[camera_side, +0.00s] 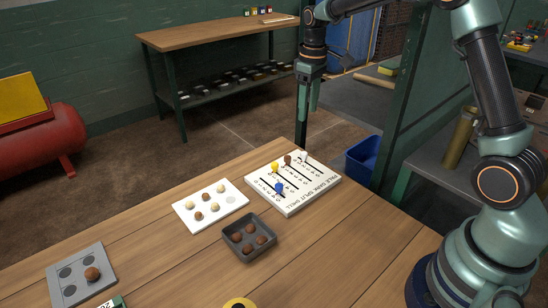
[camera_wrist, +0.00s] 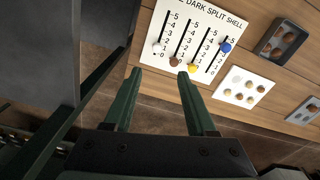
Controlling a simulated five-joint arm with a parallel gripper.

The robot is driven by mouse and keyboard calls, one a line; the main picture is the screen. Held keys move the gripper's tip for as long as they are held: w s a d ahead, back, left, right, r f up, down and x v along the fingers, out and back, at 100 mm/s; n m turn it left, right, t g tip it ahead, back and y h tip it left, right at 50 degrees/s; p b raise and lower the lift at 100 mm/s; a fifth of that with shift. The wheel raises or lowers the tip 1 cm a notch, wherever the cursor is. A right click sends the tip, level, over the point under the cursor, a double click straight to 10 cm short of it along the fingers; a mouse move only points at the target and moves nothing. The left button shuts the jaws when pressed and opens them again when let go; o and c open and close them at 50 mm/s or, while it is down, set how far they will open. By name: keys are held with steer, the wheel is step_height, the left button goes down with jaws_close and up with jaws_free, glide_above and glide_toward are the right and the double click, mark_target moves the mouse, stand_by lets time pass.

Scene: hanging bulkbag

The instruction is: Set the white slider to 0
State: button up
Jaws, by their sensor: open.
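The white slider (camera_side: 303,156) is a small knob on the white slider board (camera_side: 322,184), on its end slot at the far side in the side view. It also shows in the wrist view (camera_wrist: 157,47), near the low-number end of its scale; the exact mark is hard to read. My gripper (camera_side: 302,140) points down just above and behind the white slider in the side view. In the wrist view its two green fingers (camera_wrist: 161,73) are apart with nothing between them. The fingertips look clear of the knob.
Brown (camera_wrist: 176,62), yellow (camera_wrist: 193,68) and blue (camera_wrist: 226,47) sliders sit on neighbouring slots. A white tray (camera_side: 186,207) with balls and a dark tray (camera_side: 238,224) of brown balls lie beside the board. A grey plate (camera_side: 62,263) is farther left. The wooden table has bare room in front.

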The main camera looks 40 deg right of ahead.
mark_target(304, 153)
steer(key=f, duration=1.3)
steer(key=shift+w+d+f, duration=0.35)
steer(key=shift+w+f, duration=0.05)
jaws_close()
stand_by(0.9)
